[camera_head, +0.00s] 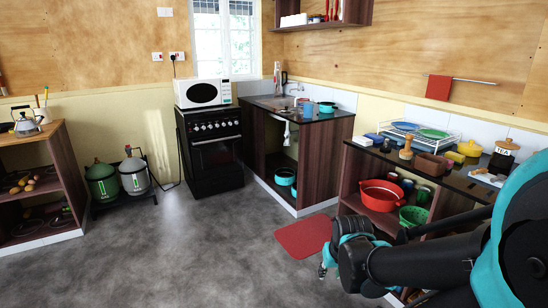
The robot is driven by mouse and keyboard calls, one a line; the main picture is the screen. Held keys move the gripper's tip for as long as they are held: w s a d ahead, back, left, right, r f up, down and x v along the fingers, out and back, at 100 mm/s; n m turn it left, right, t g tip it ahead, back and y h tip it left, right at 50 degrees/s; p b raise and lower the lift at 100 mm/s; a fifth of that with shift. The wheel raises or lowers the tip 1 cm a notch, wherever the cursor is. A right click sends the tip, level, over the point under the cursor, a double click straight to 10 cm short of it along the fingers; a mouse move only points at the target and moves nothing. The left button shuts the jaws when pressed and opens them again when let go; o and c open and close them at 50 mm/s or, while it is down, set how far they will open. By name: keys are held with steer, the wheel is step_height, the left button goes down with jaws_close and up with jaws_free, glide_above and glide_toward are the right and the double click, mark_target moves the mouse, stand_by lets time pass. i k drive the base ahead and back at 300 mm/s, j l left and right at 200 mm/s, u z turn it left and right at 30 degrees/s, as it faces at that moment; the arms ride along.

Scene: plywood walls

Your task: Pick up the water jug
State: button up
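I cannot surely tell which vessel is the water jug. A small blue vessel (308,109) and a blue-grey vessel (326,107) stand on the sink counter (345,114) at the centre back; they are too small to make out a handle or spout. A metal kettle (27,125) stands on the left shelf unit. My gripper (324,269) hangs low at the centre right, over the floor near the red mat, well apart from these vessels. Its fingers are small and partly hidden by my arm, so open or shut is unclear.
A black stove (212,150) with a white microwave (203,93) stands at the back. A right counter (385,155) holds dishes and jars, with a red pot (381,195) below. A red mat (303,236) lies on open grey floor. Two gas cylinders (103,182) stand left.

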mark_target(308, 105)
steer(key=i, duration=2.15)
